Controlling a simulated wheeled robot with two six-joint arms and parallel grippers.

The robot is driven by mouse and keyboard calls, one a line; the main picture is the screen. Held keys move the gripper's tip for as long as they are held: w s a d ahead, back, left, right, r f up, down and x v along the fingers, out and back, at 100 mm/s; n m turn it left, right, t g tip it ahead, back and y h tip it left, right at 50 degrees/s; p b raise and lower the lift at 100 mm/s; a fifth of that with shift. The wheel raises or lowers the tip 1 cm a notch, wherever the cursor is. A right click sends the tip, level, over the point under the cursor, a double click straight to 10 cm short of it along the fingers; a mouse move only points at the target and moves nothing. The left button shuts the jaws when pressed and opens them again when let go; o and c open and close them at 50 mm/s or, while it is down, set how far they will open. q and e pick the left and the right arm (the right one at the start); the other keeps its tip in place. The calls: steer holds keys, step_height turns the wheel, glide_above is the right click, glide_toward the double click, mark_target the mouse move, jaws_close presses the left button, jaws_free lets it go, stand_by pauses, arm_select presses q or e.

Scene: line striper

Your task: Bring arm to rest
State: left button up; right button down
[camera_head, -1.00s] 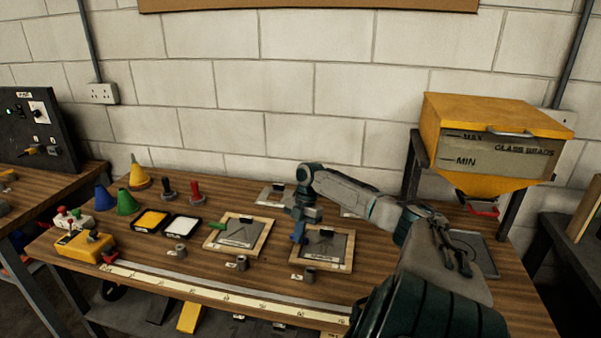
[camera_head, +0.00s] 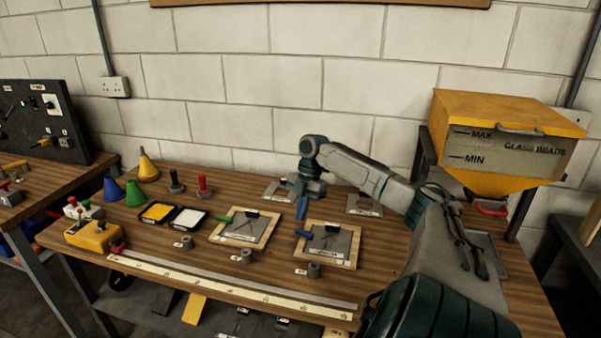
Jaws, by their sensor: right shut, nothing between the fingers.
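My right arm reaches in from the lower right over the wooden bench (camera_head: 230,291). Its gripper (camera_head: 301,210) points down, shut and empty, above the gap between two framed stencil boards. The left framed board (camera_head: 268,222) has a green handle at its left side. The right framed board (camera_head: 352,243) has a blue handle (camera_head: 304,234) at its left side, just below the gripper tips in the picture. I cannot tell how high the gripper is above the bench. My left gripper is not in view.
A yellow glass-beads hopper (camera_head: 505,140) stands at the right end. Yellow (camera_head: 157,213) and white (camera_head: 189,218) trays, coloured cones, dark and red stamps and a yellow control box (camera_head: 94,237) fill the left. A long ruler strip (camera_head: 230,284) runs along the front edge.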

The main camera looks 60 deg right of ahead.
steer(key=shift+v, duration=0.95)
steer(key=shift+s, duration=0.15)
steer(key=shift+a+r, duration=0.1)
